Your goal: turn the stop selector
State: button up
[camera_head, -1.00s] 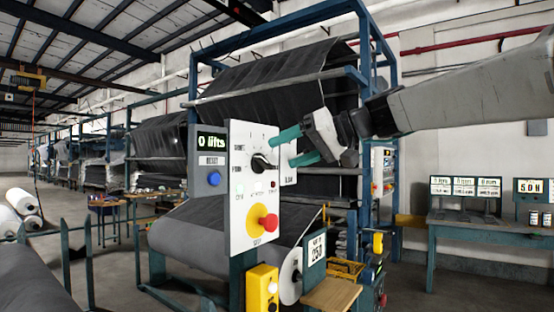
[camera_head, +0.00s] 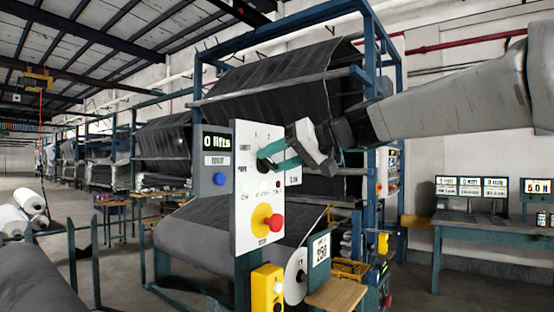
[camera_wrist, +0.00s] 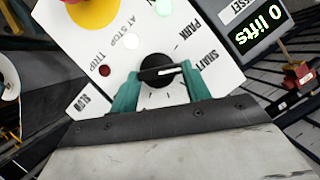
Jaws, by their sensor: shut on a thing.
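The stop selector (camera_wrist: 158,72) is a round black knob with a white pointer line on a white panel (camera_head: 247,190). In the wrist view its pointer lies near the "SHAFT" and "PARK" labels; I cannot tell exactly which mark it meets. My gripper (camera_wrist: 157,85) has one teal finger on each side of the knob and is shut on it. In the head view the fingers of my gripper (camera_head: 275,158) reach the panel from the right and partly hide the selector (camera_head: 263,165).
A red stop button on a yellow disc (camera_head: 261,217) sits below the knob. A display (camera_head: 216,142) reading "0 lifts" and a blue button (camera_head: 219,179) are to the left.

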jog(key=shift+o, duration=0.2)
jog(key=m, duration=0.1)
jog(key=m+g+y, duration=0.1)
jog(key=m, duration=0.1)
jog(key=shift+w+d+f+y, duration=0.1)
jog(key=shift+w+d+y, duration=0.1)
jog(key=shift+y, duration=0.1)
jog(key=m+y, duration=0.1)
jog(key=m, duration=0.2)
jog(key=shift+w+d+f, duration=0.1)
jog(key=shift+f, duration=0.05)
jog(key=m+y, duration=0.1)
jog(key=m, duration=0.1)
jog(key=m+y, duration=0.1)
jog(key=m, duration=0.1)
jog(key=shift+w+f, duration=0.1)
jog(key=shift+f, duration=0.1)
jog(key=shift+f+m+y, duration=0.1)
jog(key=shift+m+y, duration=0.5)
jog(key=shift+m, duration=0.9)
jog(key=shift+c, duration=0.2)
jog(key=shift+m, duration=0.3)
jog(key=o, duration=1)
jog(key=shift+t, duration=0.3)
